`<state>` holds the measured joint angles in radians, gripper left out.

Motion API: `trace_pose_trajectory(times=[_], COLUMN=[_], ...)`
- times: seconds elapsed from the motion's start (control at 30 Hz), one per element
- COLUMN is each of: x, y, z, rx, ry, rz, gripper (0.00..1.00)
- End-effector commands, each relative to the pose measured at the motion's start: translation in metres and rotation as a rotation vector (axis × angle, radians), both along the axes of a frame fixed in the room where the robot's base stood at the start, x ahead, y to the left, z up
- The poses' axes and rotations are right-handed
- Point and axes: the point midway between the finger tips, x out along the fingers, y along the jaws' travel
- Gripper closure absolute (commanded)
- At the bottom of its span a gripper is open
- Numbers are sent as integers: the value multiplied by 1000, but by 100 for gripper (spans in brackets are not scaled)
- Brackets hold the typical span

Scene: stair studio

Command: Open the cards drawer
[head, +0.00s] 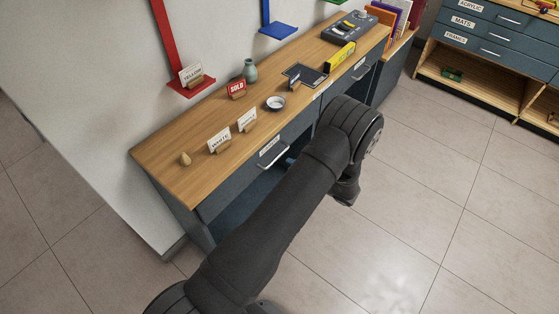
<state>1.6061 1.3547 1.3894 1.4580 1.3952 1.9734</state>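A long wooden-topped desk (200,150) with dark blue-grey drawer fronts stands along the wall. Its left drawer (245,166) has a pale handle and a small label too small to read surely. Its right drawer (346,84) also has a handle and a label I cannot read. Both look shut. I cannot tell which one is marked cards. My gripper (345,196) hangs in front of the desk, low and right of the left drawer's handle, apart from both handles. My dark arm hides part of the desk front, and the gripper's fingers are not clear.
The desk top holds several cards on stands, a small dish (275,103), a green vase (250,71), a dark tray (304,75) and a grey device (349,27). A cabinet (492,39) with drawers marked ACRYLIC, MATS and FRAMES stands upper right. The tiled floor (430,200) is clear.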

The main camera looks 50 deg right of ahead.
Motion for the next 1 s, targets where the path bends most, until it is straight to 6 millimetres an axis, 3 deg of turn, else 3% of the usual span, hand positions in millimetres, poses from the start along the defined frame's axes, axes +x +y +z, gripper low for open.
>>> trace_pose_trajectory(times=[0.1,0.33,0.77,0.93,1.0], x=[26,58,67,67,66], y=[1,0,0,0,0], z=[-5,-12,-14,-14,-14], rx=[0,0,-1,-1,-1], ry=[1,0,1,0,1], rz=[3,1,-1,-1,-1], gripper=[68,68,68,100,100])
